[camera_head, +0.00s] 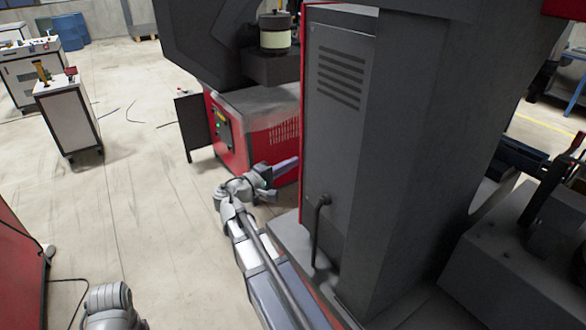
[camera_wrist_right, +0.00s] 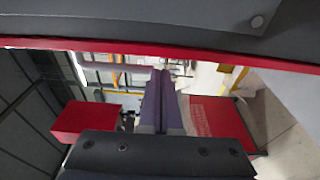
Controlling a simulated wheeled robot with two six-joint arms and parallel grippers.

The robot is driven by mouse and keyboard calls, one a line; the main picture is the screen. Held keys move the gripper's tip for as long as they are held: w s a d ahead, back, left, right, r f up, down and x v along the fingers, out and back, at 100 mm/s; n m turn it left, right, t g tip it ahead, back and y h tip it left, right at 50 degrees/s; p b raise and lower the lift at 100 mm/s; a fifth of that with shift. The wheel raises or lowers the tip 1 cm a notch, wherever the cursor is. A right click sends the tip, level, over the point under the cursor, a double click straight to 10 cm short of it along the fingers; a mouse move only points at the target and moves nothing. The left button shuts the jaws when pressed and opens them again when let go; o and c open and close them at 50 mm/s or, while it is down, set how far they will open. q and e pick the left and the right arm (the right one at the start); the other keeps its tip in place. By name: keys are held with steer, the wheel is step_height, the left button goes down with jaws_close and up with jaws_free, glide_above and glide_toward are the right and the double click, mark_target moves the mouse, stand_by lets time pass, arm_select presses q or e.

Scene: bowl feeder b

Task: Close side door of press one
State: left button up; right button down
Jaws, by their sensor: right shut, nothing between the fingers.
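The near press (camera_head: 410,130) is a tall dark grey body with a vented grey panel (camera_head: 338,110) and a red strip along its left edge. I cannot tell from its outline whether this panel is the side door, or how far any door stands open. A dark bent handle or pipe (camera_head: 318,232) is low on it. My right gripper (camera_head: 290,164) is shut and empty, with its fingers pointing toward the red edge, partly behind it. In the right wrist view the shut fingers (camera_wrist_right: 158,85) lie below a red edge (camera_wrist_right: 170,50). My left gripper is out of view.
A second machine with a red base (camera_head: 255,125) and green-lit control panel stands behind; a dark flap (camera_head: 190,122) juts from its left. A white cabinet (camera_head: 68,115) stands at left. Open floor lies between, with thin cables. A red cabinet (camera_head: 20,260) is at lower left.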

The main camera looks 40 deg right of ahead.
steer(key=a, duration=0.9)
steer(key=shift+s+a, duration=0.2)
steer(key=shift+a, duration=0.2)
steer(key=s+a+f+n+y+p, duration=0.1)
steer(key=s+a+f+y, duration=0.4)
steer(key=a+f, duration=0.5)
steer(key=s+a+f+n+y+p, duration=0.1)
steer(key=s+a+f+y, duration=0.1)
steer(key=a+f+y, duration=0.8)
steer(key=s+a+y, duration=0.1)
steer(key=s+a, duration=0.1)
steer(key=a, duration=0.4)
steer(key=s+a+n+g, duration=0.1)
steer(key=s+a, duration=0.2)
steer(key=a, duration=0.4)
steer(key=shift+s+a+y, duration=0.15)
steer(key=shift+s+y, duration=0.2)
steer(key=shift+y, duration=0.05)
